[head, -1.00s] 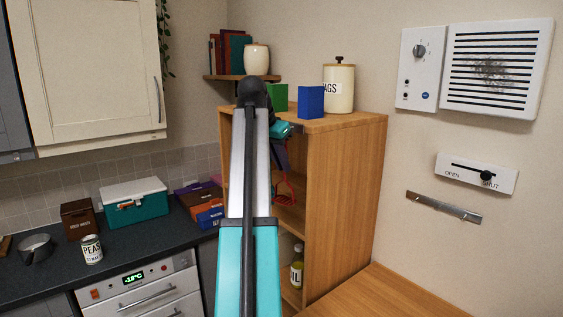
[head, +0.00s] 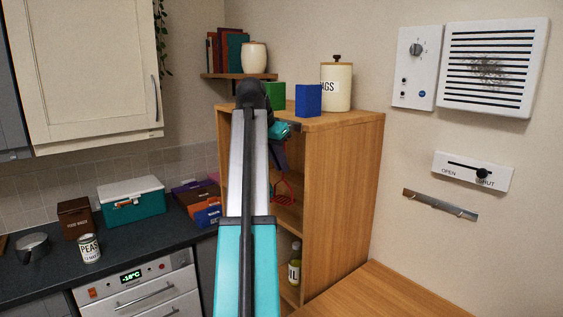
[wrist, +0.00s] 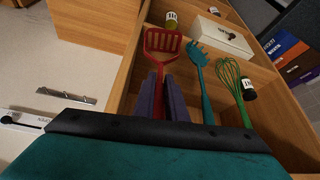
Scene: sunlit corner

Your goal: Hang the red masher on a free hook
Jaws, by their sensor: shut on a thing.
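The red masher (wrist: 162,42), with a flat slotted head, is held by its handle between the purple fingers of my gripper (wrist: 157,98). In the head view the masher (head: 284,191) hangs head down in front of the open wooden shelf unit, below my gripper (head: 282,152), partly hidden by my arm. The hook rail (head: 440,204) is on the right wall, with small hooks and nothing seen hanging on it. It also shows at the left of the wrist view (wrist: 66,97), well apart from the masher.
A teal spaghetti server (wrist: 202,78) and a green whisk (wrist: 234,88) are beside the masher in the wrist view. The wooden shelf unit (head: 345,180) stands close to my arm, with a blue box (head: 308,100) and canister (head: 337,85) on top. A wooden surface (head: 390,295) lies below the rail.

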